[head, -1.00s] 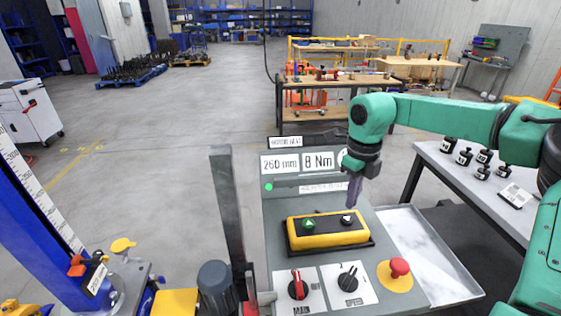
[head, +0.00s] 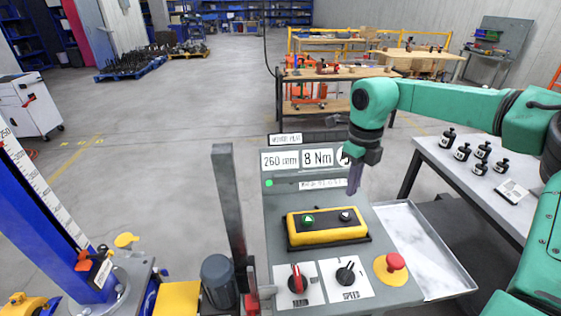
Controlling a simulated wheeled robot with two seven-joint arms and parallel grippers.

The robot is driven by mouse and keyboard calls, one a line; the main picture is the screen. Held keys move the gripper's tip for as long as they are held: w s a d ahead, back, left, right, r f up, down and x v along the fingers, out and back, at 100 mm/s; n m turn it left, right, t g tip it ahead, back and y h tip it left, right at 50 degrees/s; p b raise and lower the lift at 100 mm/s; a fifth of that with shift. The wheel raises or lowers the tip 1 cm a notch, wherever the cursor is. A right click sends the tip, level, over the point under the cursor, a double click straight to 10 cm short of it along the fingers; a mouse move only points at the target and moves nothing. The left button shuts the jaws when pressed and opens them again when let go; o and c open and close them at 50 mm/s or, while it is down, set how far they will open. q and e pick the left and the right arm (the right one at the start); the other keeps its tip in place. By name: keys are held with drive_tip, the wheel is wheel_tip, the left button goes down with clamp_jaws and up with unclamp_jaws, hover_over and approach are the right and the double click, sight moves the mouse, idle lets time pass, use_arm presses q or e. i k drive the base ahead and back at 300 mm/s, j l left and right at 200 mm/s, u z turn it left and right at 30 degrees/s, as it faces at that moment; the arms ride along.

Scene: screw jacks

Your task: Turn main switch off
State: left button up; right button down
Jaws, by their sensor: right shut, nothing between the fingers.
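The main switch (head: 297,281) is a red rotary knob on a white plate at the lower front of the grey control panel (head: 385,225). Its red handle points roughly away from me, up in the picture. My right gripper (head: 354,190) is shut and empty. It hangs in the air over the upper right of the panel, behind the yellow button box (head: 326,229) and well apart from the switch. My left gripper is not in view.
A black speed knob (head: 346,272) and a red emergency button (head: 396,261) sit right of the switch. A grey post (head: 228,205) and a dark motor (head: 218,280) stand to its left. A metal tray (head: 425,250) lies right of the panel. A green light (head: 269,183) glows.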

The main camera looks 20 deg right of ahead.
sight(297, 282)
drive_tip(key=k+l, duration=0.7)
drive_tip(key=k, duration=0.2)
